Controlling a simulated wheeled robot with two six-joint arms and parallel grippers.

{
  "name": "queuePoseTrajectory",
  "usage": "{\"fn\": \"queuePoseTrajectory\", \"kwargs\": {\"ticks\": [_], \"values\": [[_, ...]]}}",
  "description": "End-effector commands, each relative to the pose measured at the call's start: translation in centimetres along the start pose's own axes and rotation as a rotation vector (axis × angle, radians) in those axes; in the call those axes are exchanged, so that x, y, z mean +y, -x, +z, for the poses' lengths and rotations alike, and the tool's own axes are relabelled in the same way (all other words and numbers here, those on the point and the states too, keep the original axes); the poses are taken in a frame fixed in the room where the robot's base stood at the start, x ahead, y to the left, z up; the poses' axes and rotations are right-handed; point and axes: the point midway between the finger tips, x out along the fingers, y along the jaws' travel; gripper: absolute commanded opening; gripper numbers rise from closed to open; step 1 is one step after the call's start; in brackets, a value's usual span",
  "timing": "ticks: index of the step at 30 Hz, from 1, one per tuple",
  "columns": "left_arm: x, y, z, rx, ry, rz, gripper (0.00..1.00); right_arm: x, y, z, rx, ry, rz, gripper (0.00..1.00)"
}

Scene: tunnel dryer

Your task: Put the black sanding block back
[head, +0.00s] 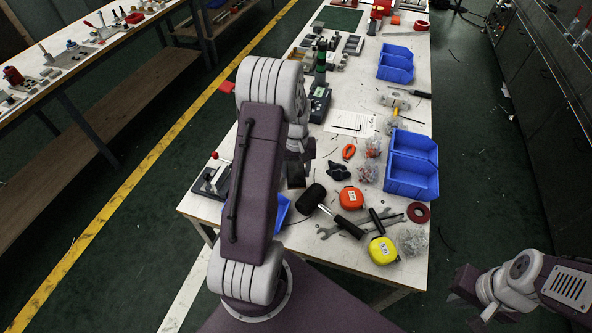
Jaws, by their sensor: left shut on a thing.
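My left gripper (297,178) is over the near left part of the white workbench (330,245), partly hidden behind my own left arm. It is shut on a dark thing of which little shows, so its shape and its gap to the bench are unclear. I cannot make out the black sanding block for certain anywhere else. My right gripper (468,290) is at the lower right, off the bench and over the floor. I cannot tell its jaw state.
Blue bins (411,185) line the bench's right side. A black mallet (312,198), an orange tape measure (351,198), a yellow one (383,250) and wrenches crowd the near end. A black knob (338,171) lies beside my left gripper. A device with a red-knobbed lever (209,180) stands at the left edge.

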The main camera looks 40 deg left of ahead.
Motion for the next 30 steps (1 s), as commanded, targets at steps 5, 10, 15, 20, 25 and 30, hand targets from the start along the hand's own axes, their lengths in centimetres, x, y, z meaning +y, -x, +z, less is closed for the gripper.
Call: {"fn": "queuePoseTrajectory", "kwargs": {"ticks": [5,10,15,20,25,30], "values": [[0.0,-0.3,0.0,0.0,0.0,0.0,0.16,0.0,-0.2,0.0,0.0,0.0,0.0,0.0],[0.0,-0.8,0.0,-0.001,0.0,0.0,0.16,0.0,-0.4,0.1,0.0,0.0,0.0,0.0],[0.0,-0.9,0.0,-0.001,0.0,0.0,0.76,0.0,-0.4,0.0,0.0,0.0,0.0,0.0],[0.0,-0.9,0.0,0.0,0.0,0.0,0.76,0.0,-0.4,0.1,0.0,0.0,0.0,0.0],[0.0,-0.5,0.0,0.001,0.0,0.0,0.76,0.0,-0.2,0.0,0.0,0.0,0.0,0.0],[0.1,2.7,-0.1,0.006,0.0,0.002,0.76,0.0,0.4,0.0,0.0,0.0,0.0,0.0]]}}
